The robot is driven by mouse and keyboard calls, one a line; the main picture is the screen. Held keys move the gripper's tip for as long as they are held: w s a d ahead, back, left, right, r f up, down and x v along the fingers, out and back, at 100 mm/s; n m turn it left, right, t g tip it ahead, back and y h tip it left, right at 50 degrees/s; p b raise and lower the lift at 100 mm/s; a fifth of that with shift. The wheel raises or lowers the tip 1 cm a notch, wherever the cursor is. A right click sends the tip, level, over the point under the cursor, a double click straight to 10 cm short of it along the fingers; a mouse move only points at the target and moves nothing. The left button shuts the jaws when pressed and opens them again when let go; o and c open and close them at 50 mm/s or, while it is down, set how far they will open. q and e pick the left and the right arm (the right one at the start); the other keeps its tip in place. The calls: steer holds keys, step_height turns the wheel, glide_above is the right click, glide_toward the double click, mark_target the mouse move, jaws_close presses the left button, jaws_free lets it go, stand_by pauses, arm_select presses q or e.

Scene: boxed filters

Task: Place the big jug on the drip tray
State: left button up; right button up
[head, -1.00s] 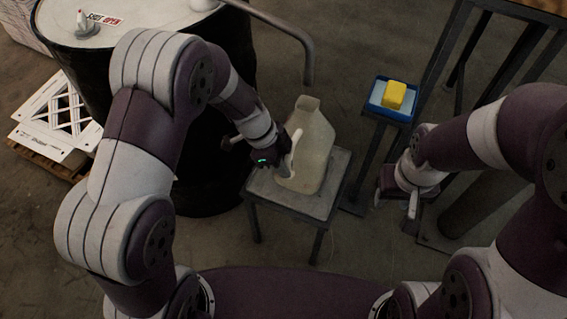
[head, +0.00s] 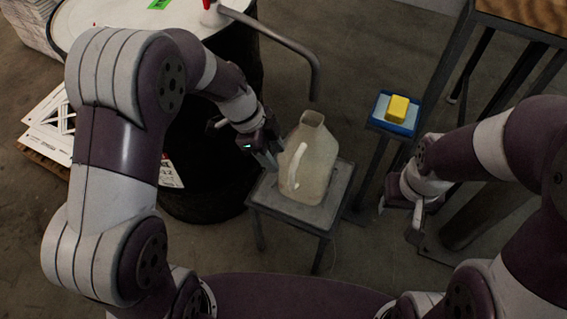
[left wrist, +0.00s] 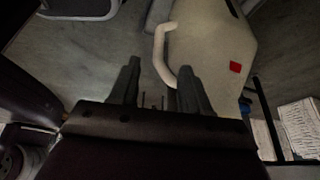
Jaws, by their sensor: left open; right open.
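The big jug (head: 315,165), pale and translucent with a square neck and a side handle, stands upright on a low grey square stand (head: 337,192). I cannot tell whether this stand top is the drip tray. My left gripper (head: 275,160) is open at the jug's left, close to its handle. In the left wrist view the jug (left wrist: 222,60) fills the upper right, with a red mark on it. Its handle (left wrist: 160,50) reaches down between the open left fingers (left wrist: 160,88). My right gripper (head: 416,218) is open and empty, away from the jug.
A black drum (head: 215,185) with a pale lid stands left of the stand. A bent grey pipe (head: 290,45) reaches from it above and behind the jug. A blue tray (head: 380,117) with a yellow block (head: 397,108) sits on a narrow stand at right. A wooden-topped table (head: 525,15) is at upper right.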

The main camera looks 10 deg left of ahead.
arm_select(q)
steer(key=s+a+r+n+y, duration=0.1)
steer(key=s+a+n+y, duration=0.1)
steer(key=s+a+n, duration=0.3)
steer(key=s+a+r+n+t+y, duration=0.1)
steer(key=s+a+n, duration=0.4)
steer(key=n, duration=0.9)
steer(key=shift+s+a+r+t+y, duration=0.15)
steer(key=shift+s+a+t+y, duration=0.15)
steer(key=shift+s+y, duration=0.4)
steer(key=shift+w, duration=0.15)
